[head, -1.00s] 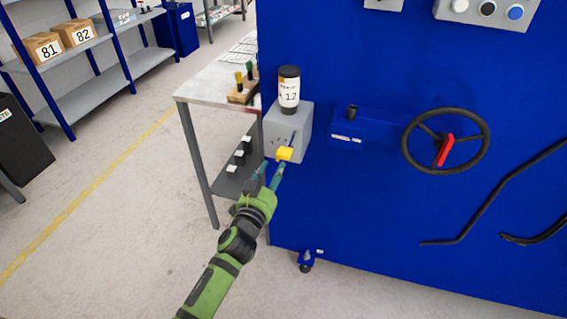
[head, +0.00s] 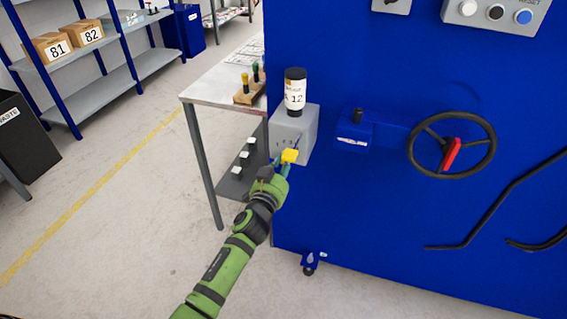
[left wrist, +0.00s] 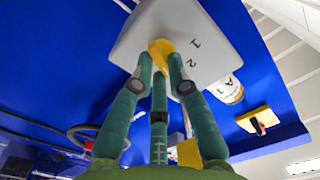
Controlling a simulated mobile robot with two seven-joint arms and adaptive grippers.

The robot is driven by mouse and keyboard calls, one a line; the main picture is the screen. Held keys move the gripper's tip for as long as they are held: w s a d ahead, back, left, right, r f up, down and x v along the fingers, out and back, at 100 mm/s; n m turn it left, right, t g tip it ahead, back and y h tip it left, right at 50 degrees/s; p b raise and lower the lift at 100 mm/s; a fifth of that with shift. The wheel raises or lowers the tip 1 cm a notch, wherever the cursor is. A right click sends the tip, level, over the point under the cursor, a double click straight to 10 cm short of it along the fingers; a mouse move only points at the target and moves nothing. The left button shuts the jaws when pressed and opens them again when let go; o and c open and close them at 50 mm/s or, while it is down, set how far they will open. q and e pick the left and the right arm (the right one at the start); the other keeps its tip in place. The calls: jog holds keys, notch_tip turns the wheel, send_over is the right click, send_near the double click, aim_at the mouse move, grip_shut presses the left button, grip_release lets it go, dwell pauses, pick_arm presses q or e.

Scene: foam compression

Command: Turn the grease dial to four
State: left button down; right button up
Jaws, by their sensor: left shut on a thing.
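The grease dial is a yellow knob (head: 289,156) on the front of a grey box (head: 308,123). Marks on the box face are too small to read in the head view. In the left wrist view the yellow knob (left wrist: 160,48) shows between my fingertips, with the numbers 1 and 2 on the grey face to its right. My left gripper (head: 283,164) reaches up from below and is shut on the knob; its fingers (left wrist: 160,70) hide part of it. The dial's pointer setting cannot be read. My right gripper is not in view.
The box is beside a blue machine panel (head: 400,225) with a black handwheel (head: 480,165) at right. A table (head: 215,88) with several coloured-handled items stands at left.

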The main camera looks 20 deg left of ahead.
pick_arm(q)
jog(key=shift+m, duration=0.3)
jog(key=shift+f+m, duration=0.2)
jog(key=shift+m, duration=3.4)
jog(key=c, duration=1.2)
grip_release()
jog(key=shift+s, duration=0.1)
